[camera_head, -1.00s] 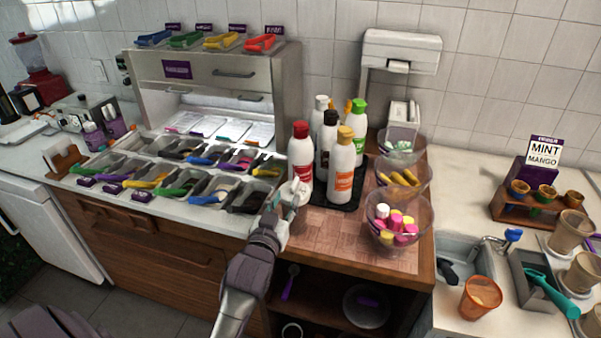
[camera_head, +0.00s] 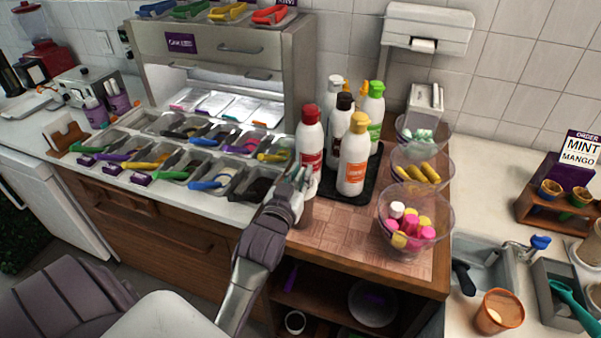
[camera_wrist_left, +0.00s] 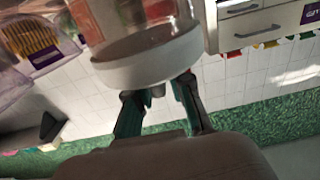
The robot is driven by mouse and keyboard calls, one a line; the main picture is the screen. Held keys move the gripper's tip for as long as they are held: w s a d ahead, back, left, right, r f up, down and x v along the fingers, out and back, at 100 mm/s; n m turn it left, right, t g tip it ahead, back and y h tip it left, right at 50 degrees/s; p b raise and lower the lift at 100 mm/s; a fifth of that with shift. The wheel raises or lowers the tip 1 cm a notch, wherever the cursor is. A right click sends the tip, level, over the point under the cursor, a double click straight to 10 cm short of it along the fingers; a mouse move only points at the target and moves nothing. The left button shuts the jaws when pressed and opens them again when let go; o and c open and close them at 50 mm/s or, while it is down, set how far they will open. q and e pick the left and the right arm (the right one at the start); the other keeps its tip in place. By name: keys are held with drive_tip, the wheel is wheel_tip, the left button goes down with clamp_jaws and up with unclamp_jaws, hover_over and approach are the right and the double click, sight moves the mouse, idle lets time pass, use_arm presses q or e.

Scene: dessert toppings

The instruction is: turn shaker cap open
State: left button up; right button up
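My left gripper (camera_head: 296,182) is over the front left of the wooden board, close in front of the red-capped bottle (camera_head: 309,140). A small brownish container (camera_head: 307,213), likely the shaker, shows partly beneath it; the hand hides the rest. In the left wrist view a clear shaker (camera_wrist_left: 125,22) with a white cap (camera_wrist_left: 148,62) fills the top, appearing upside down. The left gripper's fingers (camera_wrist_left: 160,95) are spread apart at the cap, with a small grey part between them. I cannot tell whether they touch it. My right gripper is not in view.
White bottles with coloured caps stand on a black tray (camera_head: 343,198) behind the hand. Clear bowls, one of colourful pieces (camera_head: 440,222), stand right. Topping pans with coloured-handled utensils lie left. The front middle of the wooden board (camera_head: 345,238) is clear.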

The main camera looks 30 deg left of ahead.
use_arm(q)
clamp_jaws()
drive_tip(key=shift+n+y, duration=0.3)
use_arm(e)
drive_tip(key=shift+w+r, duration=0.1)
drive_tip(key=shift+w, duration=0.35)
use_arm(q)
drive_tip(key=shift+y, duration=0.3)
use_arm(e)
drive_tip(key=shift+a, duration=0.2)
